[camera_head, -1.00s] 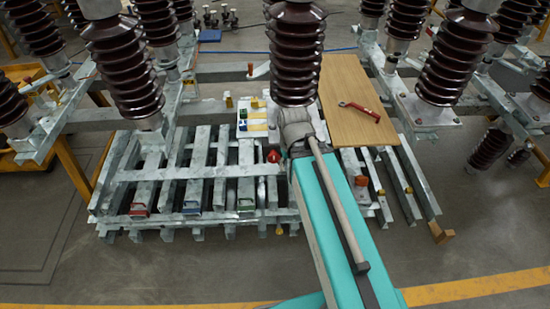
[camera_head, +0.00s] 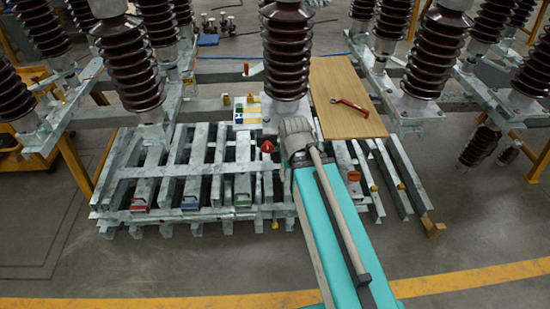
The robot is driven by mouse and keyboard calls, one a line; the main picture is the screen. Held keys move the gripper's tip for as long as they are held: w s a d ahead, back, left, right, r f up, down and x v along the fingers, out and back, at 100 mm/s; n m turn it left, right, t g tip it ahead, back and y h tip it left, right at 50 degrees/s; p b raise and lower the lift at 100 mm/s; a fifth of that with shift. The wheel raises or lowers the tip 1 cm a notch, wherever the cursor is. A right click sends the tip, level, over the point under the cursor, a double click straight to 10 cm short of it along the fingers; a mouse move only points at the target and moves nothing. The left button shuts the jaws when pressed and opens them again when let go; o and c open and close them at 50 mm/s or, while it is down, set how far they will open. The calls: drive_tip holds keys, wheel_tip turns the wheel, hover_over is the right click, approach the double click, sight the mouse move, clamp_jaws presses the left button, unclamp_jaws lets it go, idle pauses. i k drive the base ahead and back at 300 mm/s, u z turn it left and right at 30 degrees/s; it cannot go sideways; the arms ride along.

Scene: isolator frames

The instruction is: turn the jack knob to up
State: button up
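A small red knob (camera_head: 267,146) sits by the right part of the galvanized steel frame, just left of my arm. It may be the jack knob, but it is too small for me to read its position. My teal arm (camera_head: 335,235) reaches up from the bottom to a grey joint (camera_head: 296,140) just right of the red knob. My gripper does not show; the arm's far end is hidden beyond the grey joint, near the base of the middle insulator (camera_head: 287,55).
Brown ribbed insulators stand around the frame, including one at left (camera_head: 128,65) and one at right (camera_head: 435,55). A wooden board (camera_head: 335,80) holds a red-handled tool (camera_head: 350,107). Red, blue and green handles line the slatted frame's front (camera_head: 165,214). The floor in front is clear.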

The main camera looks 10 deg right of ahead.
sight(267, 147)
drive_tip(key=k, duration=1.2)
drive_tip(key=z, duration=0.75)
drive_tip(key=i, duration=1)
drive_tip(key=u, duration=0.05)
